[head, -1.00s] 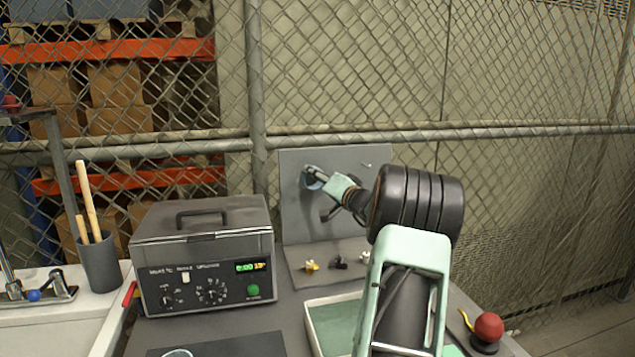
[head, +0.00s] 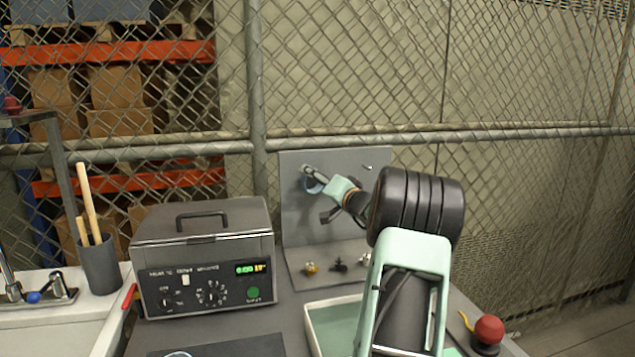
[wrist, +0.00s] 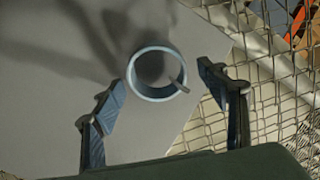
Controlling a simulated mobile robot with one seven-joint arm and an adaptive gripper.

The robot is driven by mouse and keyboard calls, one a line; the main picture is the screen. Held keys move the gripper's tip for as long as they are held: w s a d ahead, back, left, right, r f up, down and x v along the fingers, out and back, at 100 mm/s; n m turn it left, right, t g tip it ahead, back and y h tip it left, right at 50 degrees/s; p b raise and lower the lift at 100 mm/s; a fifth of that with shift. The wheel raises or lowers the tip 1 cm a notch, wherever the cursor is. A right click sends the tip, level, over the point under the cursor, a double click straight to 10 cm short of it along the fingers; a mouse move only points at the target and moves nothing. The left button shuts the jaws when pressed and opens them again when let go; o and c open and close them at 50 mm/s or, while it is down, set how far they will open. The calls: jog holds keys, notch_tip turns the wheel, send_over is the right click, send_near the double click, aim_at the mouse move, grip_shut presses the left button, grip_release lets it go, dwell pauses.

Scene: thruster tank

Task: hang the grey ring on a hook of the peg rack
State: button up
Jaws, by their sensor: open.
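The grey ring (wrist: 137,87), bluish in this light, is at the board of the peg rack (head: 345,158). In the wrist view a thin hook (wrist: 179,84) passes through the ring's opening and its tip crosses the rim. My gripper (wrist: 168,97) is open, with one finger on each side of the ring and visible gaps to it. In the head view the ring (head: 309,187) is small, partly hidden by my gripper (head: 313,175), at the rack's upper left. Another hook (head: 368,168) shows at the upper right.
A grey bath unit (head: 203,262) stands left of the rack. Small fittings (head: 338,265) lie on the rack's base. A green-lined tray (head: 322,325) is in front, partly behind my arm. A red button (head: 488,330) is at the right. A mesh fence (head: 530,80) stands behind.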

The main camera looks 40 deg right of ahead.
jog(key=v, duration=1.2)
